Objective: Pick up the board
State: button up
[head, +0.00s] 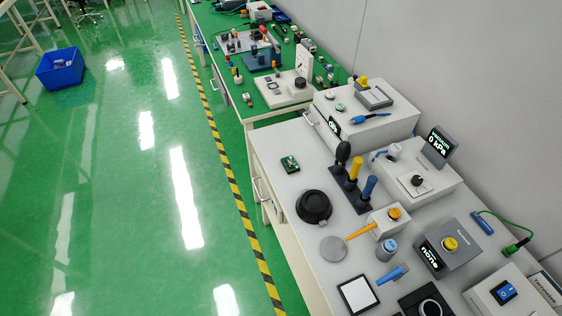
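A small green circuit board (290,164) lies flat on the light grey bench top (268,148), near its far left corner. Small dark and light parts show on its upper face. Nothing covers it, and bare bench surrounds it. It is the likeliest match for the board. My gripper is not in view, and I cannot see whether it is open or shut.
A black round object (314,207) and a grey disc (333,248) lie nearer on the bench. A rack of colored-handled tools (355,185) stands to the right. A grey instrument box (368,115) stands behind. A green-topped bench (262,101) is farther back.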

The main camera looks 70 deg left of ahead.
aim_at(290, 164)
jog(key=u, duration=2.45)
jog(key=i+j+z, duration=0.1)
jog(key=z, duration=0.35)
jog(key=i+j+z, duration=0.15)
jog(key=z, duration=0.25)
jog(key=j+z, duration=0.2)
jog(key=z, duration=0.25)
jog(key=i+j+z, duration=0.1)
jog(key=z, duration=0.3)
jog(key=j+z, duration=0.2)
jog(key=j, duration=0.85)
jog(key=j+z, duration=0.2)
jog(key=j, duration=0.9)
jog(key=j+z, duration=0.2)
jog(key=j, duration=0.9)
